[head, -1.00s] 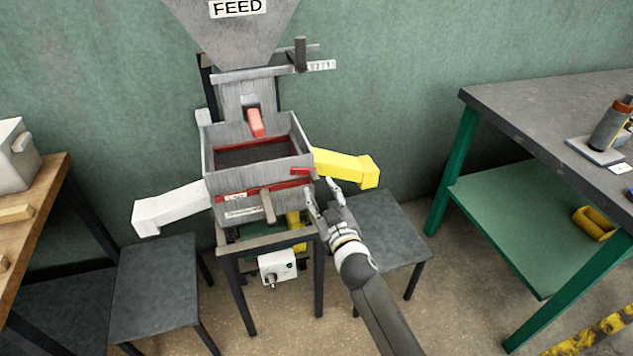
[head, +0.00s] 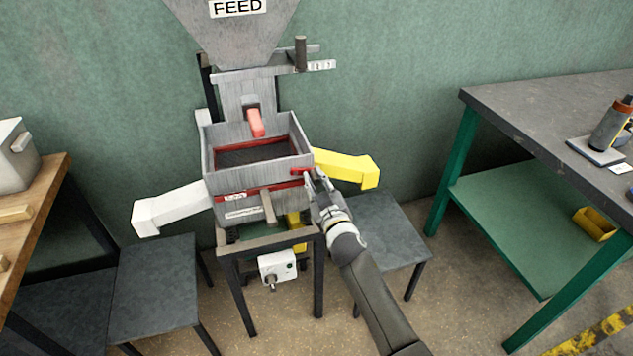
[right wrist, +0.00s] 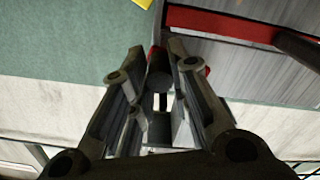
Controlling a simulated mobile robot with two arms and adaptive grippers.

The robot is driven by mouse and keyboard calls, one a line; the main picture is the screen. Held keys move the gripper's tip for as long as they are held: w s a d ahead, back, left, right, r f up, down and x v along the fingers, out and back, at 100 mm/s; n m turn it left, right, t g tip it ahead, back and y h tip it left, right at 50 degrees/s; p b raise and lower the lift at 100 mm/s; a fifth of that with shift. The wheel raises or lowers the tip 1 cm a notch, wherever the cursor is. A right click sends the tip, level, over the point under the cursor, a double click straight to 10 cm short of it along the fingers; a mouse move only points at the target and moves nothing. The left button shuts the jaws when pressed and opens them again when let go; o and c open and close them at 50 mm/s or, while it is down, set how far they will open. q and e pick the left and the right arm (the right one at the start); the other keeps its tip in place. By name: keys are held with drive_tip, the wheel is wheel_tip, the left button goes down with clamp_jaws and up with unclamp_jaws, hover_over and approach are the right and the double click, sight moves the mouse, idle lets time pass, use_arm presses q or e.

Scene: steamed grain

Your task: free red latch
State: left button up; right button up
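The red latch (head: 299,171) is at the right front corner of the grey sieve box (head: 222,162), just above the red band around the box. My right gripper (head: 314,173) is at that corner, its fingers drawn close together at the latch. In the right wrist view, the fingers (right wrist: 156,52) stand on both sides of a dark round piece (right wrist: 160,75) with a bit of red beside it, and they look closed on it. The fingers hide most of the latch there. My left gripper is not in view.
A yellow chute (head: 345,167) juts out just behind my right gripper, and a white chute (head: 170,208) is on the left. A brown handle (head: 268,206) sticks out of the box front. A dark stool (head: 375,230) stands below right. A green-legged bench (head: 540,105) is farther right.

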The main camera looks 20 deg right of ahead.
clamp_jaws()
drive_tip(key=shift+r+n+p, duration=0.2)
drive_tip(key=shift+r+n, duration=0.15)
drive_tip(key=shift+n, duration=0.4)
drive_tip(key=shift+r+n+p, duration=0.15)
drive_tip(key=shift+r+n, duration=0.15)
drive_tip(key=shift+n, duration=0.45)
drive_tip(key=o, duration=0.7)
unclamp_jaws()
drive_tip(key=shift+f, duration=0.1)
drive_tip(key=s, duration=1.2)
drive_tip(key=shift+d, duration=0.2)
